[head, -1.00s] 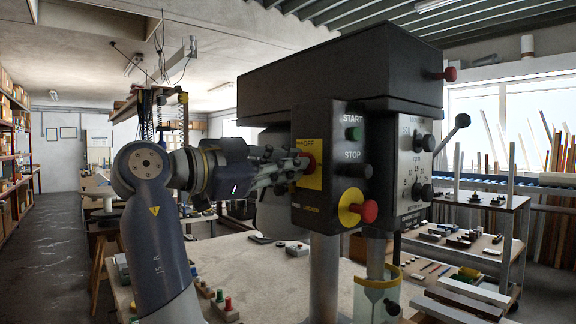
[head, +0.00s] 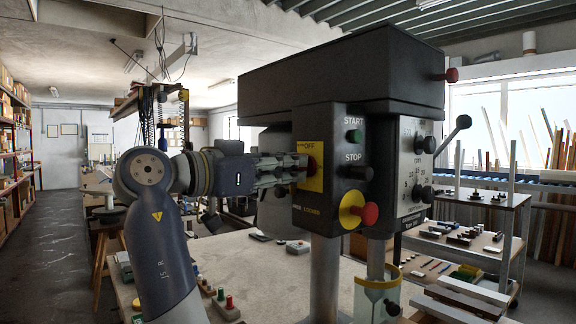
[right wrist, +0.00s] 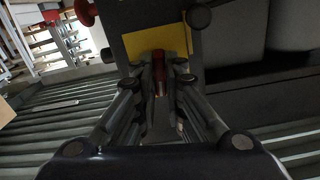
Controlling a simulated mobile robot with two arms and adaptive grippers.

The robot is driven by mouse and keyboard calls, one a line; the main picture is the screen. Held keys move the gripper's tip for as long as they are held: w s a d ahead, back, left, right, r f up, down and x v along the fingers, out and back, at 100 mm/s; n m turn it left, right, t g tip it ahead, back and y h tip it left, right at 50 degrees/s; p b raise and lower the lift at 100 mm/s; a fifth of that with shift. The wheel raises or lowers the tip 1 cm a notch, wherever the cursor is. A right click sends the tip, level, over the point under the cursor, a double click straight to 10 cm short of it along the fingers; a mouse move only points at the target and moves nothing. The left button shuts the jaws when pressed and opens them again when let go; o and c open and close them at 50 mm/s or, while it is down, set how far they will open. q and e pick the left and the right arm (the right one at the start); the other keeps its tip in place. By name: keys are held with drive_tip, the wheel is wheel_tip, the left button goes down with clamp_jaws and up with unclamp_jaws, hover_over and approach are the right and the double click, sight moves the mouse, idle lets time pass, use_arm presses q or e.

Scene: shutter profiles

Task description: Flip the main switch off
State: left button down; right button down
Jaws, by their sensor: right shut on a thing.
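The drill press's control box has a yellow plate marked OFF with a red main switch handle (right wrist: 158,66) on it. My right gripper (head: 304,166) comes in from the left of the box, level with the plate, and is shut on the red handle. In the right wrist view the gripper's fingers (right wrist: 160,88) close around the handle, in front of the yellow plate (right wrist: 183,42). In the head view the fingers hide part of the handle, so its angle is hard to tell. My left gripper is not in view.
A black-knobbed lever (head: 463,121) sticks out at the right. A workbench (head: 262,268) lies below.

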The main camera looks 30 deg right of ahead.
drive_tip(key=shift+r+n, duration=0.1)
drive_tip(key=shift+n, duration=0.5)
drive_tip(key=c, duration=1.7)
unclamp_jaws()
drive_tip(key=shift+d, duration=0.1)
drive_tip(key=shift+s+a, duration=0.2)
drive_tip(key=shift+a, duration=2.8)
drive_tip(key=shift+s+a, duration=0.2)
drive_tip(key=shift+a, duration=2.8)
